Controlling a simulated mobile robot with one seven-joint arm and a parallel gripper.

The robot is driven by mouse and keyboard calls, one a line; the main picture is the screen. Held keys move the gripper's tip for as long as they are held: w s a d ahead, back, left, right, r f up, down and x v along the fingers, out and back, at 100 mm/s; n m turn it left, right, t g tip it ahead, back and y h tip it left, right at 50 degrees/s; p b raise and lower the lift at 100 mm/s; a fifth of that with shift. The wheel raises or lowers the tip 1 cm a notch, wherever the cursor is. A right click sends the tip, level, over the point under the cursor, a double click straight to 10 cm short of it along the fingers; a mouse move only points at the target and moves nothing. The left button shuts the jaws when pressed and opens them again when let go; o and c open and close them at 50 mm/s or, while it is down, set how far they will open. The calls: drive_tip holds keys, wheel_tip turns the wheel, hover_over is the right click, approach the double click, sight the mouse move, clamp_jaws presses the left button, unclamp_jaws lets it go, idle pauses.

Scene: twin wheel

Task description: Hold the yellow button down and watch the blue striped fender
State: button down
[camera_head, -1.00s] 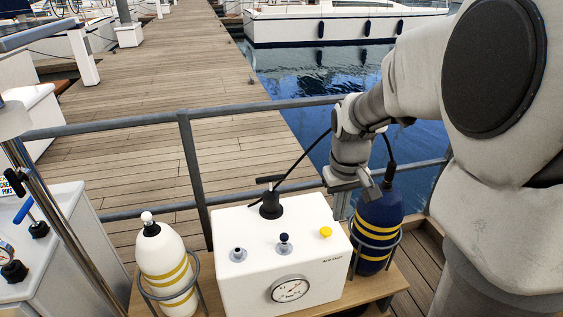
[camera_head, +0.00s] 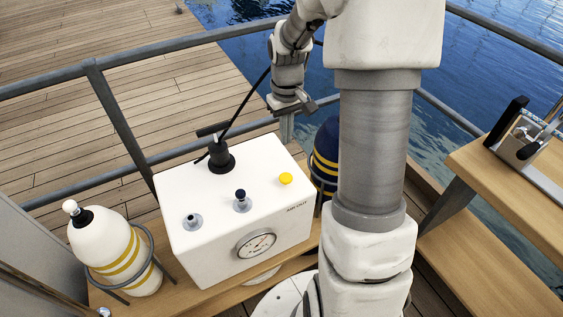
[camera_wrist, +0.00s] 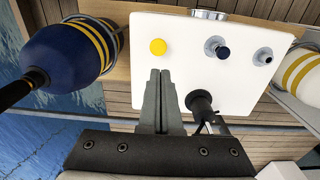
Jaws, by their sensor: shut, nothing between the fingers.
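The yellow button (camera_head: 286,179) sits on top of a white box (camera_head: 195,235), near its right end. It also shows in the wrist view (camera_wrist: 158,46), just beyond my fingertips with a gap in the picture. My gripper (camera_head: 286,137) is shut and empty, pointing down at the back of the box. In the wrist view its two fingers (camera_wrist: 160,75) are together. The blue striped fender (camera_head: 325,160), navy with yellow bands, stands at the box's right end, partly hidden by my arm. The wrist view shows it larger (camera_wrist: 68,52), with a dark hose at its end.
A pressure gauge (camera_head: 256,244) is on the box front. A dark-blue knob (camera_head: 241,194), another fitting (camera_head: 192,221) and a black T-handle (camera_head: 219,154) stand on top. A white striped fender (camera_head: 110,250) stands left. A railing (camera_head: 118,120) runs behind; a wooden bench (camera_head: 500,190) is right.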

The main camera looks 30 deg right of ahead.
sight(285, 177)
drive_tip(key=shift+w+d+f, duration=0.15)
drive_tip(key=shift+w+f, duration=0.1)
drive_tip(key=shift+w, duration=0.1)
wheel_tip(285, 177, down, 14)
drive_tip(key=b, duration=0.3)
idle(0.4)
